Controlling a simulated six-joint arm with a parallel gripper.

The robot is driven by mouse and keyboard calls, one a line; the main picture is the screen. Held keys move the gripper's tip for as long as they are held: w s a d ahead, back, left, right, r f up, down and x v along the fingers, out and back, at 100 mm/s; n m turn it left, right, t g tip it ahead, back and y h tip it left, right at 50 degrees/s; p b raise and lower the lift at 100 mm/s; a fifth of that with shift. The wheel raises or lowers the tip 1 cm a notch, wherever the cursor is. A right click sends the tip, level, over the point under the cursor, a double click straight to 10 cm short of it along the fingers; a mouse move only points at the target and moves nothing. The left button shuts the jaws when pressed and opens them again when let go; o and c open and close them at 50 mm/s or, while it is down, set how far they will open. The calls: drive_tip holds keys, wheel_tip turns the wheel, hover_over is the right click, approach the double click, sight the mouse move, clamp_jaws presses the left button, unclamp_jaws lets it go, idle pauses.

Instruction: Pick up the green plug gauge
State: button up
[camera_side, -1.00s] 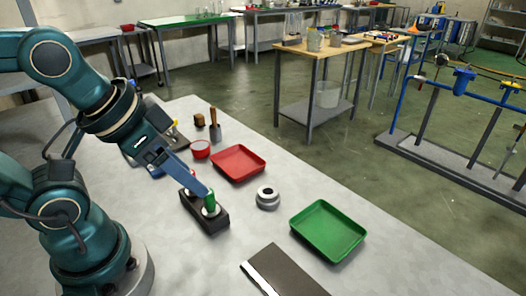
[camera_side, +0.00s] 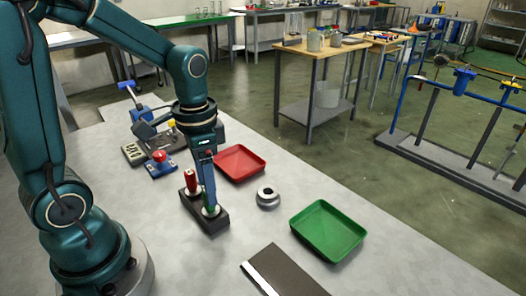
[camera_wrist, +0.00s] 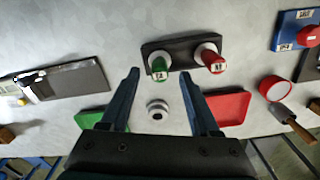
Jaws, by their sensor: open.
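The green plug gauge (camera_wrist: 160,67) stands in a black holder (camera_wrist: 183,44), beside the red plug gauge (camera_wrist: 214,63). In the side view the red gauge (camera_side: 192,182) shows clearly, while the green one is mostly hidden behind my fingers at the holder's front end (camera_side: 214,229). My gripper (camera_side: 209,205) points down at the green gauge. In the wrist view my gripper (camera_wrist: 159,74) is open, with the green gauge's end showing between the two fingertips. I cannot tell whether either finger touches it.
A metal ring (camera_side: 268,196) lies right of the holder. A red tray (camera_side: 240,163) is behind it, and a green tray (camera_side: 328,231) is farther right. A dark flat plate (camera_side: 285,272) lies at the front. A blue-based red button (camera_side: 160,162) stands left of the holder.

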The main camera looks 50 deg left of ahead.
drive_tip(key=shift+f, duration=2.1)
clamp_jaws()
